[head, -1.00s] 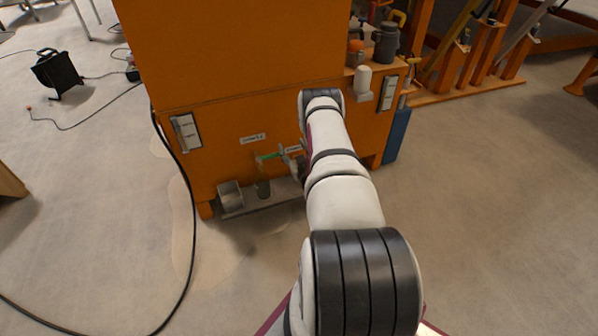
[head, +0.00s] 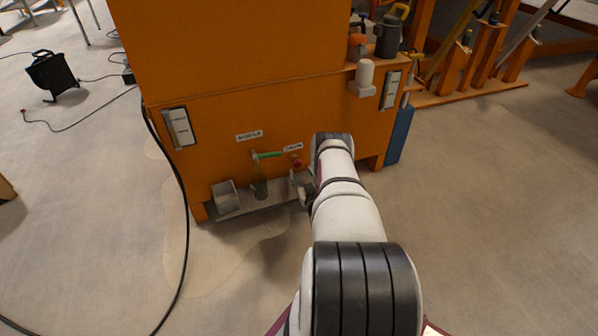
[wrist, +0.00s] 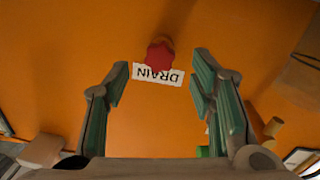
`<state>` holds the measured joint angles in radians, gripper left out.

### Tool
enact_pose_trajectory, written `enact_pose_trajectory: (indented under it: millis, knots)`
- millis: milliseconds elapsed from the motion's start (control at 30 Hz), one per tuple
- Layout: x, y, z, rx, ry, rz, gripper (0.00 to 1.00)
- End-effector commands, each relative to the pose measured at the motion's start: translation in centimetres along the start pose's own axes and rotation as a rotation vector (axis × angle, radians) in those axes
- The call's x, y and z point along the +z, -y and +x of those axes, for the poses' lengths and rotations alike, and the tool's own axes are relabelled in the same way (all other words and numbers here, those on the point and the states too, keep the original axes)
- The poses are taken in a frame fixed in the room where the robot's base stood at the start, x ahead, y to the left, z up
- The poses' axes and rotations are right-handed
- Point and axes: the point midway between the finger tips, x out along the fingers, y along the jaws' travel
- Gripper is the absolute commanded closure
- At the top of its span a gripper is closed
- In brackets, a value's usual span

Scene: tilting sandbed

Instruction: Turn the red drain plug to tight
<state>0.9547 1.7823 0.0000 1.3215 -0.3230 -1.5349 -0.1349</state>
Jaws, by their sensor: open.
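The red drain plug (head: 296,162) sits low on the front of the orange tank (head: 240,140), just under the DRAIN label (head: 293,147). In the wrist view the red plug (wrist: 160,56) is ahead of my gripper, near the upper middle, over the DRAIN label (wrist: 158,75), which appears upside down. My gripper (wrist: 160,80) is open, with its two green-padded fingers to the left and right and nothing between them. The plug lies beyond the fingertips, apart from them. In the head view my arm hides part of the gripper.
A green-handled sample tap (head: 266,155) is left of the plug. A shelf (head: 225,213) below holds a metal box (head: 226,194) and a cup (head: 260,188).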

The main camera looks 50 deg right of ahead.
Motion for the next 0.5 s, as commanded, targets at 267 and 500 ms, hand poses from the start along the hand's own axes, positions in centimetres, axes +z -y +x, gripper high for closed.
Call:
enact_pose_trajectory:
  millis: [267,500]
  knots:
    - [0.1,0.0,3.9,0.000,-0.001,0.001,0.50]
    - [0.0,0.0,4.8,0.000,0.000,0.001,0.50]
